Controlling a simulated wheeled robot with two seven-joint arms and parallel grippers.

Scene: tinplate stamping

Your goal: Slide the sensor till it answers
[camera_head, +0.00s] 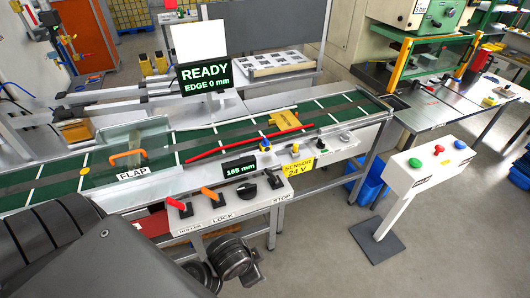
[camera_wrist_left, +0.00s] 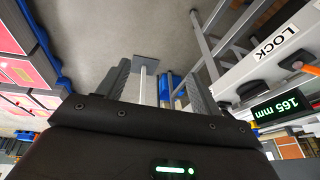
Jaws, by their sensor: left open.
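A green conveyor belt (camera_head: 222,134) with white cross lines runs across the bench. A yellow piece (camera_head: 285,120) sits at the belt, and a small blue-topped yellow part (camera_head: 265,145) stands at its front edge; I cannot tell which is the sensor. A yellow label (camera_head: 298,169) reads SENSOR 24 V. The small display (camera_head: 239,168) reads 165 mm and also shows in the left wrist view (camera_wrist_left: 283,107). The large screen (camera_head: 205,74) reads READY, EDGE 0 mm. My left gripper (camera_wrist_left: 157,75) is open and empty, over the floor before the bench. My right gripper is not in view.
A front panel (camera_head: 222,207) carries red and orange levers and a black knob, marked LOCK and STOP. A clear flap (camera_head: 138,150) with an orange handle covers part of the belt. A button stand (camera_head: 420,170) stands right. Floor between bench and stand is free.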

